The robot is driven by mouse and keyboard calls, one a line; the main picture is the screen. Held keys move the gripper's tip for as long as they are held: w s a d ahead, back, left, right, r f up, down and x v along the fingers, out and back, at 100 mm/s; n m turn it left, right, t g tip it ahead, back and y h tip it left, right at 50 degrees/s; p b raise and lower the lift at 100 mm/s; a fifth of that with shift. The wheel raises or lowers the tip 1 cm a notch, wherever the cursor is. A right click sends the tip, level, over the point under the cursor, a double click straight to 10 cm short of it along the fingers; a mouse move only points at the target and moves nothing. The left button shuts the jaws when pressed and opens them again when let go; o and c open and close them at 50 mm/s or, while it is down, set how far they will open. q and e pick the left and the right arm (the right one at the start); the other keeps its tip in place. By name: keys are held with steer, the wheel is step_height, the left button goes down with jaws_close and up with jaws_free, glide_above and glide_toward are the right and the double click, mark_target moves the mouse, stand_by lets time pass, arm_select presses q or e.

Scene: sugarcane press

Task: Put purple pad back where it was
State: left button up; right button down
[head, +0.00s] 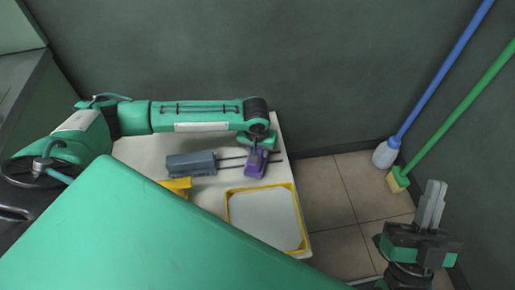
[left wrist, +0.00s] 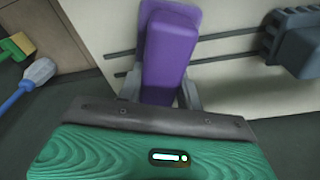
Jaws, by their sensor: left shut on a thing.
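The purple pad (head: 255,168) is over the right part of two thin dark rods on the pale table. My left gripper (head: 259,151) reaches down onto it from above and is shut on it. In the left wrist view the purple pad (left wrist: 168,55) stands between the two fingers of the left gripper (left wrist: 160,92), with the rods passing behind it. I cannot tell whether the pad touches the rods. My right gripper (head: 431,205) is empty at the lower right, away from the table, with its fingers together.
A grey block (head: 190,164) sits at the left end of the rods; it also shows in the left wrist view (left wrist: 296,42). A yellow-rimmed tray (head: 229,207) lies in front of the pad. A blue-handled brush (head: 385,155) and a green-handled broom (head: 398,180) lean against the wall.

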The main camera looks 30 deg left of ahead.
arm_select(q)
steer(key=o, duration=1)
steer(key=shift+f, duration=0.1)
steer(key=shift+c, duration=0.2)
arm_select(e)
steer(key=shift+a+f+g, duration=0.15)
steer(key=shift+f+g, duration=0.25)
steer(key=shift+f, duration=0.15)
steer(key=shift+r, duration=0.1)
